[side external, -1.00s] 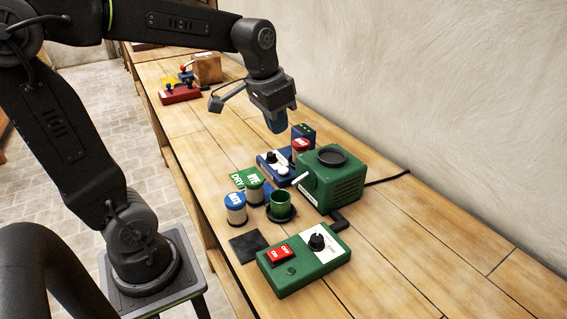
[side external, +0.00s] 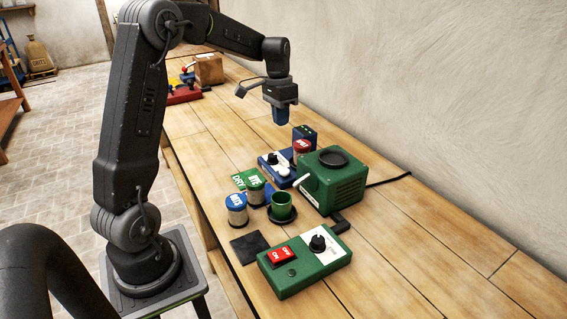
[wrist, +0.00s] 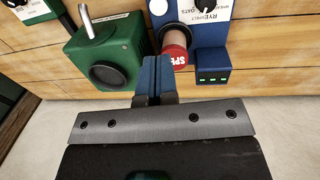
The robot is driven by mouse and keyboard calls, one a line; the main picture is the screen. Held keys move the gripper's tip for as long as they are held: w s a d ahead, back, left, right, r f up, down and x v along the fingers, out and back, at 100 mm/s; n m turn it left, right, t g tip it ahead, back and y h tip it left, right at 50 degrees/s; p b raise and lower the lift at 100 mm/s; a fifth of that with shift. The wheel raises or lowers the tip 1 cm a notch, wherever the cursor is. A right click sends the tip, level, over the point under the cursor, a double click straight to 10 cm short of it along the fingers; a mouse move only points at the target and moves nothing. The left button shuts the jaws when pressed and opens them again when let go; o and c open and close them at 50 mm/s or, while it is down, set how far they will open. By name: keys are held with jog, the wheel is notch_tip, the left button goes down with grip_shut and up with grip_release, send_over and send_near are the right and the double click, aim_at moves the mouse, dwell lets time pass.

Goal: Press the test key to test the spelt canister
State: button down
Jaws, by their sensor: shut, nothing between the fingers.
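The spelt canister (side external: 301,150) has a red lid and stands upright on the blue tester (side external: 264,165). In the wrist view its red lid (wrist: 175,57) shows part of its lettering.
A green mill (side external: 333,185) with a black round top stands right of the tester. A green cup (side external: 283,204), a rye canister (side external: 255,190) and a blue-lidded canister (side external: 237,213) stand in front. A green switch box (side external: 315,275) is nearest. The wall borders the bench.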

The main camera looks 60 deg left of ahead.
aim_at(283, 170)
jog(key=f, duration=0.4)
jog(key=d+f, duration=0.1)
jog(key=f, duration=0.9)
jog(key=shift+d, duration=0.2)
jog(key=shift+s+d+f, duration=0.15)
jog(key=shift+f, duration=1)
jog(key=shift+r, duration=0.1)
notch_tip(283, 170, up, 15)
jog(key=a, duration=0.2)
jog(key=shift+w, duration=0.35)
jog(key=shift+d+r, duration=0.1)
